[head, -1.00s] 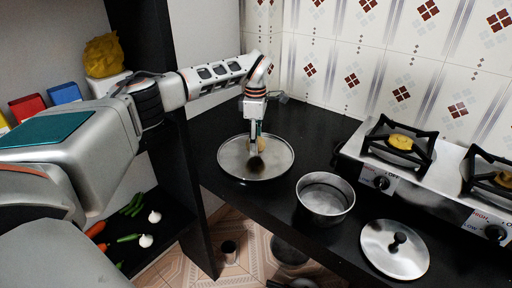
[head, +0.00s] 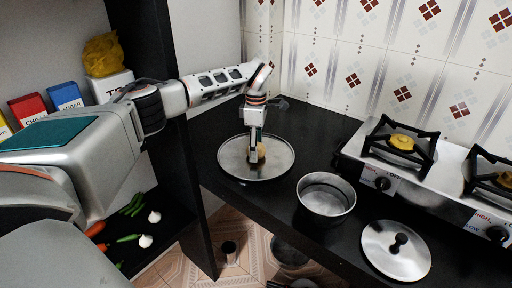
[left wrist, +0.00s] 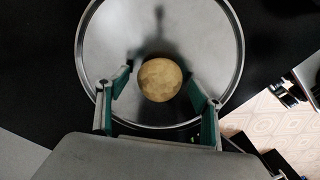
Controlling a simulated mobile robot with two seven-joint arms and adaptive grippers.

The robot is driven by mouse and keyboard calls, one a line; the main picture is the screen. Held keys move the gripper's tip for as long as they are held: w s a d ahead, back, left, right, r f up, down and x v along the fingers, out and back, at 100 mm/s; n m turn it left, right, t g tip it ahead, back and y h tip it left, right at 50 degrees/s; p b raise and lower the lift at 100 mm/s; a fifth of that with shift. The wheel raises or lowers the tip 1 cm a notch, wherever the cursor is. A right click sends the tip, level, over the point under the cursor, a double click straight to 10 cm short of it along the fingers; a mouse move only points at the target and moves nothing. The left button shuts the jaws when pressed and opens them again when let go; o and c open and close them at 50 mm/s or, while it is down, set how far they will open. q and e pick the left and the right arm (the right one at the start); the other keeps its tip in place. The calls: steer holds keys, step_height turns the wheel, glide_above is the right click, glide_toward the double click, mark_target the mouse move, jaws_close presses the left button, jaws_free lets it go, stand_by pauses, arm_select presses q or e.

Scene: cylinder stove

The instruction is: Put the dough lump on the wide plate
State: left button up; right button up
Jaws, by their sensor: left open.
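The wide plate (head: 232,166) is a round, shiny metal tray lying flat on the black counter. The dough lump (head: 261,150) is a small tan ball over the middle of the plate, partly hidden by my left gripper in the head view. My left gripper (head: 255,157) points down over the plate. In the left wrist view its green-padded fingers (left wrist: 160,88) stand apart, with gaps on both sides of the dough lump (left wrist: 160,79). The dough looks to be at the plate's surface, though exact contact is hard to tell. My right gripper is not in view.
A metal pot (head: 326,198) stands right of the plate, with a lid (head: 395,250) farther right. A stove (head: 400,165) stands at the back right. Boxes and a yellow bag (head: 103,55) sit on the left shelf, with vegetables below.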

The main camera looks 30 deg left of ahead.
arm_select(q)
step_height(320, 180, up, 12)
steer(key=p, duration=0.2)
steer(key=shift+r, duration=0.1)
stand_by(0.5)
